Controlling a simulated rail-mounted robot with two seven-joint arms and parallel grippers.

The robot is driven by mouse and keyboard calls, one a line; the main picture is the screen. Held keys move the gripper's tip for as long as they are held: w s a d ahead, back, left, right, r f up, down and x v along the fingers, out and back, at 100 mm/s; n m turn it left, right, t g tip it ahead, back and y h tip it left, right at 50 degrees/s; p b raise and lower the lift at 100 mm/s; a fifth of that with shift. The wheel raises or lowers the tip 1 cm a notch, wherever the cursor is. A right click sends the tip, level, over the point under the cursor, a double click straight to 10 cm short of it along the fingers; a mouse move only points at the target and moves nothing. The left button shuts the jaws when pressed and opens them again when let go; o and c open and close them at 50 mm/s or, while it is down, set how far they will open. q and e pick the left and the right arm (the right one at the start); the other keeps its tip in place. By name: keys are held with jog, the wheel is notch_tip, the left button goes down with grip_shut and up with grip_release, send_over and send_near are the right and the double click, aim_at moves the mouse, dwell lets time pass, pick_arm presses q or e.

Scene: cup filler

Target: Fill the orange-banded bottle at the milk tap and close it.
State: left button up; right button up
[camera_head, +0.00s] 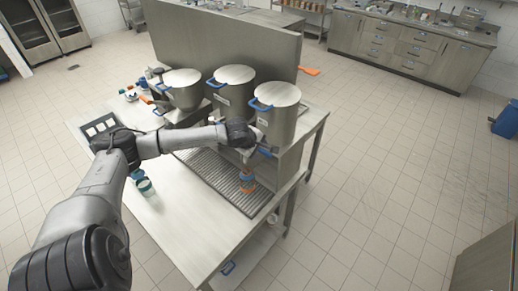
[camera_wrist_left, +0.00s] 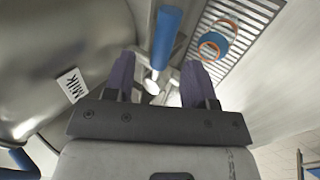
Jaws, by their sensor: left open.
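The orange-banded bottle (camera_head: 248,183) stands on the slatted drip grate below the nearest right pot. In the left wrist view the bottle (camera_wrist_left: 215,45) shows from above as orange and blue rings; its fill level cannot be told. A pot with a MILK label (camera_wrist_left: 70,87) fills the left of that view. The milk tap's blue handle (camera_wrist_left: 166,35) lies ahead, between the lines of my fingers. My left gripper (camera_wrist_left: 158,76) is open, its two dark fingers on either side of the tap, with nothing gripped. My right gripper is not in view.
Two more lidded pots (camera_head: 232,88) (camera_head: 181,90) stand along the steel back panel (camera_head: 225,45). A teal-and-white container (camera_head: 143,183) stands on the table near my left arm. Small items cluster at the table's far left. The table's front surface (camera_head: 200,225) is clear.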

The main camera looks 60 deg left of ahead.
pick_arm(q)
jog(key=shift+w+a+f, duration=0.1)
jog(key=shift+w+f, duration=0.25)
jog(key=shift+f, duration=0.25)
grip_shut()
